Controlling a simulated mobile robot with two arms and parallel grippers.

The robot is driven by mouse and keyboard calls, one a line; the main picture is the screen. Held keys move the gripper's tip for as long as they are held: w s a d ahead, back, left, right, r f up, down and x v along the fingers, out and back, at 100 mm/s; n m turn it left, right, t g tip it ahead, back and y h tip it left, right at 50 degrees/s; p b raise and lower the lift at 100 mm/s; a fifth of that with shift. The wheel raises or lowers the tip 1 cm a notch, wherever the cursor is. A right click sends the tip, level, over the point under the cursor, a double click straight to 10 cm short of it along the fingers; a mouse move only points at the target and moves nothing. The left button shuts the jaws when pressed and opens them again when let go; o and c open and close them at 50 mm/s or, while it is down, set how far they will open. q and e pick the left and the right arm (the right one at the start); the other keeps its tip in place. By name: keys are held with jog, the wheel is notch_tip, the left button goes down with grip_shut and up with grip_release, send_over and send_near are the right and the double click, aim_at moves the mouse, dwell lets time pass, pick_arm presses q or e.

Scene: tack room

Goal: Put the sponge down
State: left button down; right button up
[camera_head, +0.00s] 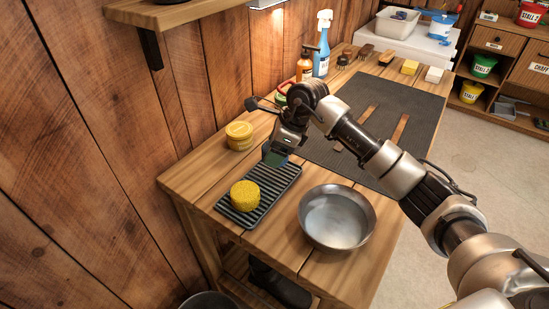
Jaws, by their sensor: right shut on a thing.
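My right gripper (279,149) reaches in from the right, pointing down over the far end of a dark ribbed tray (264,201). It is shut on a small teal block (272,157), possibly a sponge; the gripper hides much of it. I cannot tell whether the block touches the tray. A round yellow sponge (245,195) lies on the near part of the tray, apart from my gripper. My left gripper is not in view.
A metal bowl (337,217) stands right of the tray on the wooden bench. A brown bottle (305,67) and blue spray bottle (322,46) stand behind. A dark mat (405,110) covers the bench's right part.

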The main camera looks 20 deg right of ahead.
jog(key=shift+f+p, duration=0.35)
jog(key=shift+f, duration=1.75)
jog(key=shift+f, duration=0.1)
jog(key=o, duration=0.9)
jog(key=shift+r, duration=0.25)
jog(key=shift+d+r, duration=0.15)
jog(key=shift+r, duration=0.2)
jog(key=b+v, duration=0.1)
jog(key=v, duration=1)
jog(key=shift+s, duration=0.1)
